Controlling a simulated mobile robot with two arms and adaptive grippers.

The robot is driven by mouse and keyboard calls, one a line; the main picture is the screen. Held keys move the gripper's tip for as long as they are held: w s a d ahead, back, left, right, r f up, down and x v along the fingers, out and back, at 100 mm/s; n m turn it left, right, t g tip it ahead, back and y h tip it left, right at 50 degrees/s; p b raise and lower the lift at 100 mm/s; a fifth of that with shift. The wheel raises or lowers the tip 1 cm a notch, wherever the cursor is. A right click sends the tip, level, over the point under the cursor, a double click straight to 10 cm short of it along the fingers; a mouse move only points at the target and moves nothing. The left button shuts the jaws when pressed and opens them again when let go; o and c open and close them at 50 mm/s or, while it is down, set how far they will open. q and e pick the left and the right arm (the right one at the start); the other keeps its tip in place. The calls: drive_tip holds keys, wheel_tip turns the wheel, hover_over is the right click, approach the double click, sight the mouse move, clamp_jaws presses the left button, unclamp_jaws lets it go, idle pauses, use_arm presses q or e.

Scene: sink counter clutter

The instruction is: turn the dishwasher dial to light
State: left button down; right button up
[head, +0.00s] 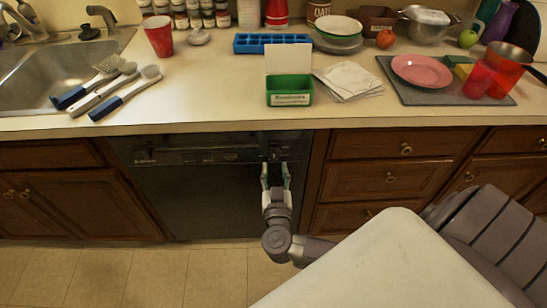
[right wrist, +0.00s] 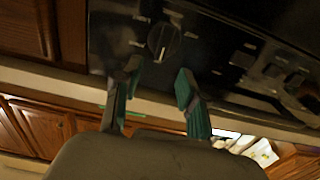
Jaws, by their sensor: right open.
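The dishwasher (head: 205,195) is a dark front panel under the counter, with a control strip along its top. In the right wrist view its round dial (right wrist: 163,41) is dark with a light line on it, and small pale labels surround it. Which label it points at is too small to read. My right gripper (head: 276,172) is in front of the dishwasher's upper right part. In the right wrist view its two green-padded fingers (right wrist: 158,76) are open, apart and empty, with the dial just beyond and between the tips. My left gripper is out of view.
The counter edge (head: 180,127) overhangs the dishwasher. Wooden drawers (head: 365,180) stand to its right and cabinets (head: 75,200) to its left. A green box (head: 290,85), brushes (head: 123,93) and dishes are up on the counter. The floor (head: 140,275) in front looks clear.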

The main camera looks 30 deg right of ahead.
sight(274, 154)
drive_tip(key=x, duration=0.5)
clamp_jaws()
